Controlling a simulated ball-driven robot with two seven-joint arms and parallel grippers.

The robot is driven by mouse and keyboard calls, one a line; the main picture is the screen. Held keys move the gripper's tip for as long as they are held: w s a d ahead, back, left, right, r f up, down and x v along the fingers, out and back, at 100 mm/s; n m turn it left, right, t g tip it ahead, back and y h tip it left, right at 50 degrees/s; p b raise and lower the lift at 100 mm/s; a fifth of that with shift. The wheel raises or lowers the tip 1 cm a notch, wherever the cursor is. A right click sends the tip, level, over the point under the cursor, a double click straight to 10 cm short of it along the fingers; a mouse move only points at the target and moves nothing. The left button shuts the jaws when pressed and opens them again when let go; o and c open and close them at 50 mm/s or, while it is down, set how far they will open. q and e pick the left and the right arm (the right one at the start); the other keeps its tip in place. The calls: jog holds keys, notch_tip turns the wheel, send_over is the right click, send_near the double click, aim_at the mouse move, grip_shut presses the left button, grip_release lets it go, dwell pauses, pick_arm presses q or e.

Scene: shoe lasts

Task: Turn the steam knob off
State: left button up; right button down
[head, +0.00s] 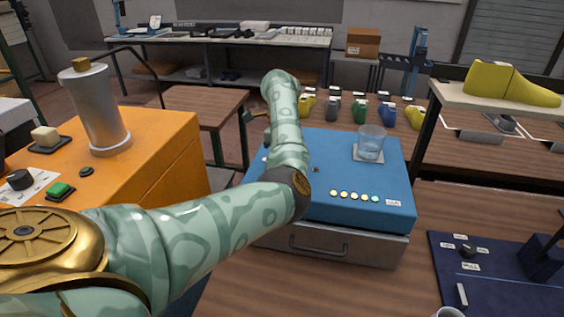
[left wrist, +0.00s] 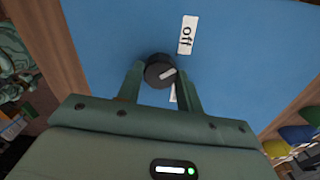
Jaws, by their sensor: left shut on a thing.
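The steam knob is a round dark knob (left wrist: 160,71) with a pale pointer line, on a blue surface in the left wrist view. My left gripper (left wrist: 159,76) is shut on it, one finger on each side. The pointer line lies slanted, its right end raised. A white "off" label (left wrist: 187,35) is up and to the right of the knob. A second label below the knob is mostly hidden. In the head view the blue-topped unit (head: 345,205) stands at the centre; my left arm crosses it and hides the gripper and knob. My right gripper is not in view.
A glass of water (head: 371,142) stands on the unit's back right. Several small lights (head: 354,196) line its front. An orange cabinet (head: 165,150) with a metal cylinder (head: 102,110) is at left. A dark blue panel (head: 490,275) lies at right.

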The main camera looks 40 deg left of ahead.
pick_arm(q)
jog(key=shift+n+b, duration=0.5)
jog(key=shift+n, duration=0.3)
jog(key=shift+r, duration=0.1)
jog(key=o, duration=1)
notch_tip(320, 180, up, 16)
jog(key=p, duration=0.3)
jog(key=shift+r+p, duration=0.1)
jog(key=shift+p, duration=0.25)
